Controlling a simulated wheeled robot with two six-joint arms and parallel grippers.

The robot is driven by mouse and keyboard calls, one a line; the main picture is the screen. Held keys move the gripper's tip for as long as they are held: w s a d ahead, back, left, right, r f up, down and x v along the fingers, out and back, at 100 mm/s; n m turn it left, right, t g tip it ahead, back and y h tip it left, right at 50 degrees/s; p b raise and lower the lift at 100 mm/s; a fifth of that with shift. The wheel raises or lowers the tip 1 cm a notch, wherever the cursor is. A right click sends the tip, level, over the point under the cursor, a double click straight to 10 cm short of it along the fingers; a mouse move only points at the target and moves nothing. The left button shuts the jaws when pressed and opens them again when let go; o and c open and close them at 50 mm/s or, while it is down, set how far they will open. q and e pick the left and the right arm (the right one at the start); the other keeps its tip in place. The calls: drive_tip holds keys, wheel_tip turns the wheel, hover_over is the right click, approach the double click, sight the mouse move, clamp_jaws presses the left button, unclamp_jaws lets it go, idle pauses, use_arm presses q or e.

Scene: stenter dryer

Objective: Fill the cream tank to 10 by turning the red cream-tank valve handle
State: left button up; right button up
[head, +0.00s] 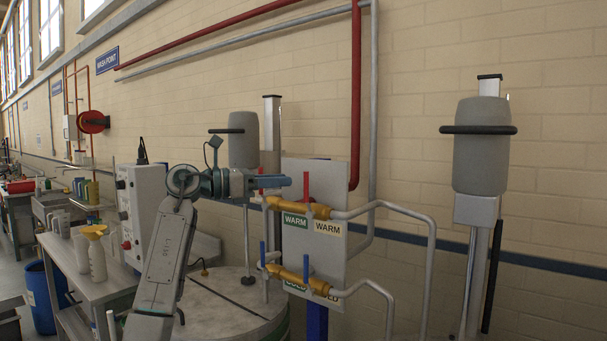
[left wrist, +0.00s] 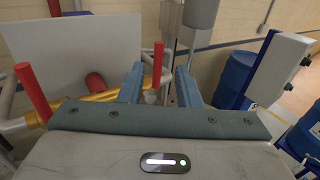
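Two red valve handles stand upright on a brass pipe, in front of a pale panel with WARM labels. The right red handle (head: 306,187) also shows in the left wrist view (left wrist: 157,65). The left red handle (head: 262,190) is partly hidden by my fingers; it looms nearer in the left wrist view (left wrist: 32,92). My left gripper (head: 284,181) is open and empty, its blue fingers pointing right. The right handle lines up with the finger gap, just ahead of the fingertips. I cannot tell which handle serves the cream tank, and no level reading is legible. My right gripper is out of view.
A second brass pipe (head: 300,278) with blue handles sits below. Grey bent pipes (head: 428,225) stick out to the right. A round vat top (head: 225,312) lies below my arm. A bench with bottles (head: 97,262) stands left. Blue drums (left wrist: 236,78) show in the wrist view.

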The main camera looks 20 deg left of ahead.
sight(306, 200)
use_arm(q)
drive_tip(key=p+x, duration=0.2)
drive_tip(key=x, duration=0.5)
drive_tip(key=shift+w+p, duration=0.1)
drive_tip(key=shift+p, duration=0.3)
drive_tip(key=shift+a, duration=0.1)
drive_tip(key=c, duration=0.5)
clamp_jaws()
